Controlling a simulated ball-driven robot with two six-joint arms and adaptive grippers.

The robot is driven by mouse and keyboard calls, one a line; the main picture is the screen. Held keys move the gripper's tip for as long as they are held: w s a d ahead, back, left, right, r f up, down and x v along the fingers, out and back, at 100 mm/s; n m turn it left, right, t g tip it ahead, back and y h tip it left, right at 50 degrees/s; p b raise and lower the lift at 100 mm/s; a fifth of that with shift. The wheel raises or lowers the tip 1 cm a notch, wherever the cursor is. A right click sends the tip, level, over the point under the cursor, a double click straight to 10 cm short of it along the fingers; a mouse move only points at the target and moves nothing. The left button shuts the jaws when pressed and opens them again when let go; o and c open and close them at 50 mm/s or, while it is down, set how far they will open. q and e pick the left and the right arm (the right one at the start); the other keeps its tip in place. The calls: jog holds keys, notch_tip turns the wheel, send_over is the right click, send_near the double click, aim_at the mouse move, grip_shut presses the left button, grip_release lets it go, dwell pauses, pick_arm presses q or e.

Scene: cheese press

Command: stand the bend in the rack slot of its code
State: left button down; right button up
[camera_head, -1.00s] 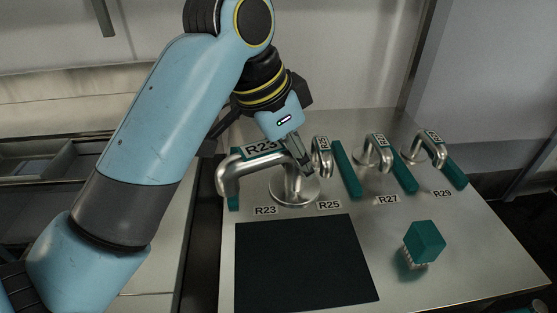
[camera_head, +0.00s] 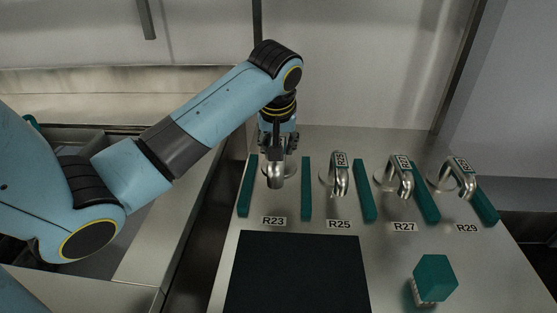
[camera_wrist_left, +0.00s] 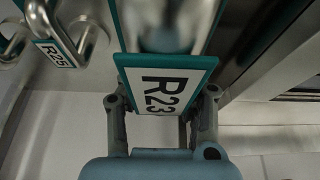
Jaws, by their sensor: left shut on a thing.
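The metal pipe bend with the R23 tag (camera_wrist_left: 163,92) is in my left gripper (camera_wrist_left: 160,108), whose fingers are shut on its tag plate. In the head view the bend (camera_head: 276,176) is upright between two teal dividers, behind the R23 label (camera_head: 273,220) on the rack. My left gripper (camera_head: 279,142) is above and behind it and hides its top. I cannot tell whether its base rests on the surface. My right gripper is not in view.
Bends with tags R25 (camera_head: 340,178), R27 (camera_head: 402,180) and R29 (camera_head: 459,178) stand in the slots to the right. A black mat (camera_head: 298,272) and a teal-topped brush (camera_head: 435,278) are in front. A wall is close behind.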

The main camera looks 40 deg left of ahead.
pick_arm(q)
jog(key=shift+w+a+f+b, duration=0.45)
jog(key=shift+w+a+f, duration=0.55)
jog(key=shift+f, duration=0.5)
jog(key=shift+w+a+f+b, duration=0.45)
jog(key=shift+w+a+f, duration=0.6)
jog(key=shift+f, duration=0.5)
jog(key=shift+w+a+f+b, duration=0.45)
jog(key=shift+w+a+f, duration=0.55)
jog(key=shift+f, duration=0.5)
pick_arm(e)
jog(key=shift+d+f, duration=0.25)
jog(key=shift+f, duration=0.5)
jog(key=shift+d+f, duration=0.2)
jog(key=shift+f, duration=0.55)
pick_arm(q)
jog(key=shift+f, duration=0.1)
jog(key=c, duration=1)
grip_release()
jog(key=shift+s, duration=0.1)
jog(key=shift+o, duration=0.2)
jog(key=p+v, duration=0.3)
jog(key=v, duration=0.9)
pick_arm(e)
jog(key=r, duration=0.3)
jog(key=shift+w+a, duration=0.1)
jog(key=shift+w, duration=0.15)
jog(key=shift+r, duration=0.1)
